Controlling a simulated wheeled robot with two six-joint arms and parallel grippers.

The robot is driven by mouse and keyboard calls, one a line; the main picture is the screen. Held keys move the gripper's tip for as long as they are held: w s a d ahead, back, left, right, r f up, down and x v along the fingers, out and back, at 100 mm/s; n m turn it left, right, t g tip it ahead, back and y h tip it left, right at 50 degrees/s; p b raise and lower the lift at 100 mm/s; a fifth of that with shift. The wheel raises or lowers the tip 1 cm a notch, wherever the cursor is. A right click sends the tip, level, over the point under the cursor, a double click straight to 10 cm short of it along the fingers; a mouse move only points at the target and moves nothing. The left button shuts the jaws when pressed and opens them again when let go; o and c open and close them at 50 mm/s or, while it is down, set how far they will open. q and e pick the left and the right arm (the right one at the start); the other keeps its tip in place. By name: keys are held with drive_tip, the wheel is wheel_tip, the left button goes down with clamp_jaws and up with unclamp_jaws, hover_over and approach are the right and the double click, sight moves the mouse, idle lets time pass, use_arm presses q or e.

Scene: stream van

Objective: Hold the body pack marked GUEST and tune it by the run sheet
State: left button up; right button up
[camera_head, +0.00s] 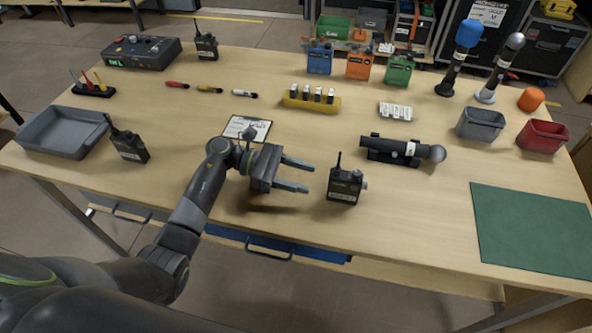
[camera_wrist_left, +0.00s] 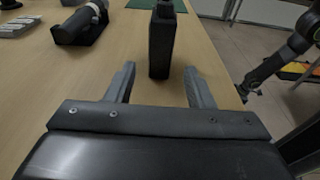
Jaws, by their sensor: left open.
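My left gripper (camera_head: 293,175) is open and empty, low over the table. Its fingers point right at a black body pack (camera_head: 345,187) standing upright with a short antenna. In the left wrist view this pack (camera_wrist_left: 161,45) stands ahead of the open fingers (camera_wrist_left: 158,88), in line with the gap and apart from them. A second pack (camera_head: 130,147) stands at left by the grey tray, and a third (camera_head: 206,46) at the back. The packs' labels are too small to read. The run sheet (camera_head: 247,129) lies behind my left gripper, its text unreadable. A dark arm, seemingly my right (camera_wrist_left: 288,52), shows in the left wrist view.
A microphone in a black cradle (camera_head: 400,151) lies behind the near pack. A green mat (camera_head: 535,228) is at right, a grey tray (camera_head: 62,133) at left. A control box (camera_head: 141,52), coloured packs, bins and upright microphones stand farther back. The table's front edge is close to the gripper.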

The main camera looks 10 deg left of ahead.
sight(337, 187)
use_arm(q)
drive_tip(key=d, duration=0.3)
drive_tip(key=d+p, duration=0.1)
drive_tip(key=d, duration=0.1)
drive_tip(key=shift+d+f, duration=0.1)
drive_tip(key=shift+f, duration=0.2)
drive_tip(key=shift+d+f+b, duration=0.2)
drive_tip(key=shift+d+b, duration=0.2)
drive_tip(key=shift+d, duration=0.1)
drive_tip(key=shift+d+f+b, duration=0.15)
drive_tip(key=shift+d+b, duration=0.2)
drive_tip(key=shift+d, duration=0.1)
drive_tip(key=shift+d+b, duration=0.35)
drive_tip(key=shift+d, duration=0.5)
drive_tip(key=c, duration=1)
drive_tip(key=o, duration=1.2)
drive_tip(key=shift+a, duration=0.1)
